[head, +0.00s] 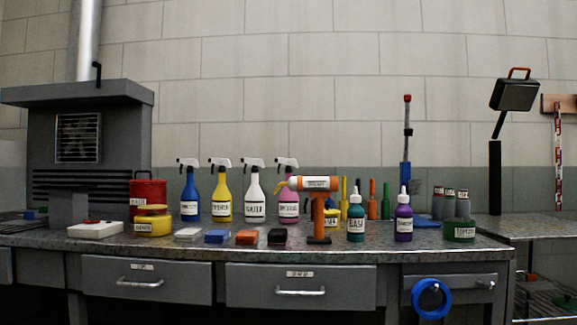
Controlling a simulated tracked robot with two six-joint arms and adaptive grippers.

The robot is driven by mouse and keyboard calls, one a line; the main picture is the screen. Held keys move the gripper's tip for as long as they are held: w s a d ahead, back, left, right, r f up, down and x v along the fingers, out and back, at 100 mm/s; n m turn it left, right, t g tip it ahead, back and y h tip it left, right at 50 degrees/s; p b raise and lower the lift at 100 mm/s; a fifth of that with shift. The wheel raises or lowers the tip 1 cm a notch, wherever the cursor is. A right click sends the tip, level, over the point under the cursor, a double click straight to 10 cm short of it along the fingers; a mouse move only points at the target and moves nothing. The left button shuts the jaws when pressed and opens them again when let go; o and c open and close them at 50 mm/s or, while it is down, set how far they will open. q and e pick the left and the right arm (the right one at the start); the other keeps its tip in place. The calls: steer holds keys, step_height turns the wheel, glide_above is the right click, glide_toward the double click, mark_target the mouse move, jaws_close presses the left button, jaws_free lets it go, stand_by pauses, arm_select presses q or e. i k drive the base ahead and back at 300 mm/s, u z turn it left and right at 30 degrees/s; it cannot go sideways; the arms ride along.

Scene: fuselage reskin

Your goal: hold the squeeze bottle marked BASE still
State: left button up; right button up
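The squeeze bottle marked BASE (356,221) is teal with a white pointed nozzle and a white label. It stands upright on the workbench, right of the middle, near the front part of the top. A purple squeeze bottle (404,220) with a white label stands upright to its right. Nothing is touching the BASE bottle that I can see. Neither of my grippers shows in the head view.
The workbench (340,251) also carries several spray bottles (222,195), a red can (148,194), several small blocks (217,237) and a green jar (459,231). A dark lamp (515,95) rises at the right. A blue tape roll (430,299) hangs at the front.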

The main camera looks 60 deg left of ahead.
mark_target(355, 197)
steer(key=k, duration=0.7)
steer(key=u, duration=1.2)
steer(key=i, duration=0.95)
steer(key=u, duration=0.15)
